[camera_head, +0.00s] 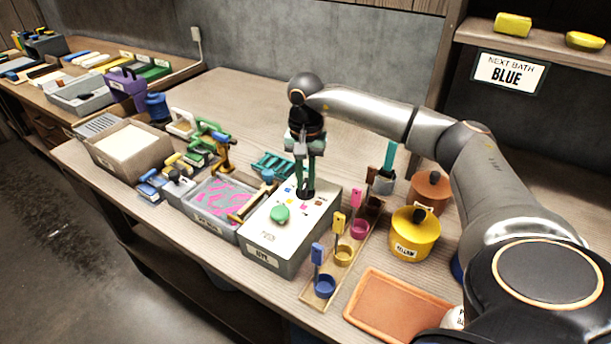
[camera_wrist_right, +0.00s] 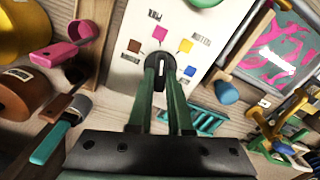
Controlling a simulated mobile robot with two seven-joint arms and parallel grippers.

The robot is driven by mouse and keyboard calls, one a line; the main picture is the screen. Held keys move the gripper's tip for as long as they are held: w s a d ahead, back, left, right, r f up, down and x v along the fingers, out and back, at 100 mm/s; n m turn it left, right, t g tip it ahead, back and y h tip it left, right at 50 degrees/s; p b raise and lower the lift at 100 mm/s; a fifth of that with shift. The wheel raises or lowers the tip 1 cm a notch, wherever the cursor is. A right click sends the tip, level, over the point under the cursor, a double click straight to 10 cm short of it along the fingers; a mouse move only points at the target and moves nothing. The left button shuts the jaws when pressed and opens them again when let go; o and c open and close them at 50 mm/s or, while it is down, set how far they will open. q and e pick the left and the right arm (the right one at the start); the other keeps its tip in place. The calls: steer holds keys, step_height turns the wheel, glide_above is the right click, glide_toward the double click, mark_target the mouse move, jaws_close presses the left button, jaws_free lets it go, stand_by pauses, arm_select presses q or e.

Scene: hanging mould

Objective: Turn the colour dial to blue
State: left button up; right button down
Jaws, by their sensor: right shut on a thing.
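The colour dial (camera_wrist_right: 161,63) is a small black knob with a pale pointer line on the white top of a grey box (camera_head: 276,246). In the wrist view the line runs roughly up and down the picture, in line with the pink square (camera_wrist_right: 160,18); which end is the pointer I cannot tell. The blue square (camera_wrist_right: 189,71) is right of the dial, below the yellow one (camera_wrist_right: 186,45); a brown square (camera_wrist_right: 134,46) is at left. My right gripper (camera_head: 306,190) points down, its green fingers shut on the dial. My left gripper is not in view.
A sign (camera_head: 510,72) reads "NEXT BATH BLUE". Left is a tray with pink swirls (camera_head: 193,197); right are small colour cups, a yellow pot (camera_head: 414,235) and an orange tray (camera_head: 398,309). Bare table lies behind.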

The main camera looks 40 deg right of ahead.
steer(key=m+p, duration=0.1)
steer(key=m, duration=0.2)
steer(key=shift+r, duration=0.1)
steer(key=m+p, duration=0.1)
steer(key=m, duration=0.5)
steer(key=shift+s+d+m+p, duration=0.1)
steer(key=shift+s+m+p, duration=0.05)
steer(key=shift+m+p, duration=0.2)
steer(key=m+p, duration=0.1)
steer(key=m, duration=0.3)
steer(key=shift+m, duration=0.25)
steer(key=shift+s+m+p, duration=0.15)
steer(key=shift+m+p, duration=0.35)
steer(key=shift+m, duration=1.7)
steer(key=c, duration=0.8)
jaws_free()
steer(key=shift+c, duration=0.2)
step_height(320, 180, up, 12)
steer(key=shift+r+b, duration=0.2)
steer(key=shift+b, duration=0.1)
